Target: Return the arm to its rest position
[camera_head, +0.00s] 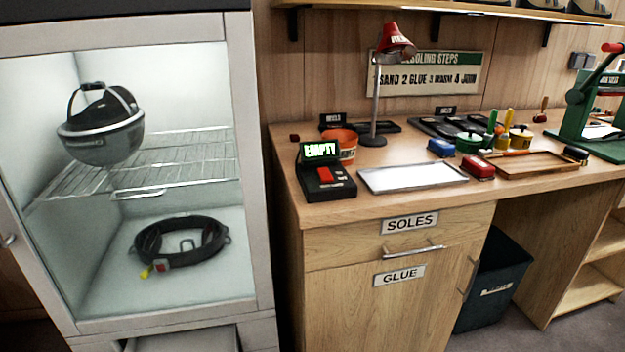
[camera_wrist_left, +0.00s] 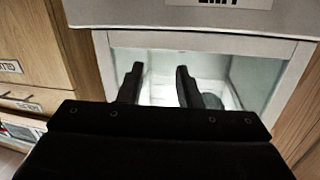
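My left gripper (camera_wrist_left: 160,70) shows only in the left wrist view. Its two dark fingers stand apart with nothing between them, so it is open and empty. Beyond the fingers is a pale, lit compartment with a glass-like front (camera_wrist_left: 244,78), and a dark shape shows partly behind the right finger. No arm or gripper of mine shows in the head view, and my right gripper is in neither view.
A wooden bench (camera_head: 290,185) at right carries a lamp (camera_head: 376,95), white tray (camera_head: 412,177) and tools. A dark bin (camera_head: 492,285) stands below.

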